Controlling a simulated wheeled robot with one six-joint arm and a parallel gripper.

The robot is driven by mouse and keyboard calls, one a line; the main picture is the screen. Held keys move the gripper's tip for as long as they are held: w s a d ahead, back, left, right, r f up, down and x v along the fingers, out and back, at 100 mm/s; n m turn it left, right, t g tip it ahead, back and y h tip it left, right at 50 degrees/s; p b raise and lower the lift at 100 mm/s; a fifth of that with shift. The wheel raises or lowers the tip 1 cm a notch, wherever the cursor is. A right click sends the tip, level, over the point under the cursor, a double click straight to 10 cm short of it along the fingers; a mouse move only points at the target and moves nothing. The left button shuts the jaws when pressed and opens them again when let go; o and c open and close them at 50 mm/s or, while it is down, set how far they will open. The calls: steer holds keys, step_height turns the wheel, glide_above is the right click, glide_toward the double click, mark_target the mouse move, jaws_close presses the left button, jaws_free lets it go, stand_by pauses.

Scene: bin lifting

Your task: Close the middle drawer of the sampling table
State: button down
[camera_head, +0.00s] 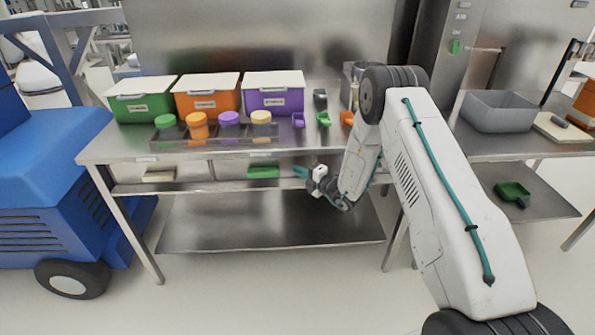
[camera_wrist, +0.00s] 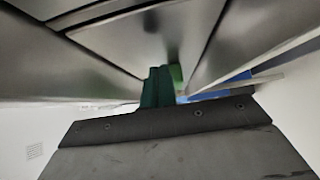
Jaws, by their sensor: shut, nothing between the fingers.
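The sampling table (camera_head: 135,147) is a steel bench with drawers under its top. Below the top's front edge, the middle drawer (camera_head: 262,184) appears pulled out, with a green item (camera_head: 263,171) showing inside. How far it stands out is hard to tell. My gripper (camera_head: 297,171), with teal fingers, is at the right end of this drawer, below the tabletop. It is shut and empty. In the wrist view, the shut fingers (camera_wrist: 158,87) are close to grey metal panels (camera_wrist: 130,38). I cannot tell whether they touch. My arm hides the table's right part.
A pale item (camera_head: 160,175) shows in the left drawer space. Green, orange and purple lidded bins (camera_head: 272,99) and several coloured jars (camera_head: 197,124) stand on top. A lower shelf (camera_head: 260,222) is bare. A blue vehicle (camera_head: 60,180) stands close at left.

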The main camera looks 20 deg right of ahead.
steer(key=s+a+v, duration=0.1)
steer(key=v, duration=1.1)
steer(key=s+a+n+g+y, duration=0.4)
steer(key=s+a+n+g, duration=0.1)
steer(key=n, duration=0.4)
steer(key=s+a+r+n+g, duration=0.3)
steer(key=s+r+n+g, duration=0.4)
steer(key=n, duration=0.3)
steer(key=s+a+r+n+g, duration=0.4)
steer(key=s+r+n, duration=0.4)
steer(key=n, duration=0.1)
steer(key=s+d+r+n+t+h, duration=0.1)
steer(key=s+d+r+n+h, duration=0.3)
steer(key=s+r+n+h, duration=0.3)
steer(key=s+d+r+n+t+h, duration=0.1)
steer(key=s+d+r+n+h, duration=0.4)
steer(key=s+r+n, duration=0.7)
steer(key=s+h, duration=0.1)
steer(key=s, duration=0.3)
steer(key=shift+h, duration=0.4)
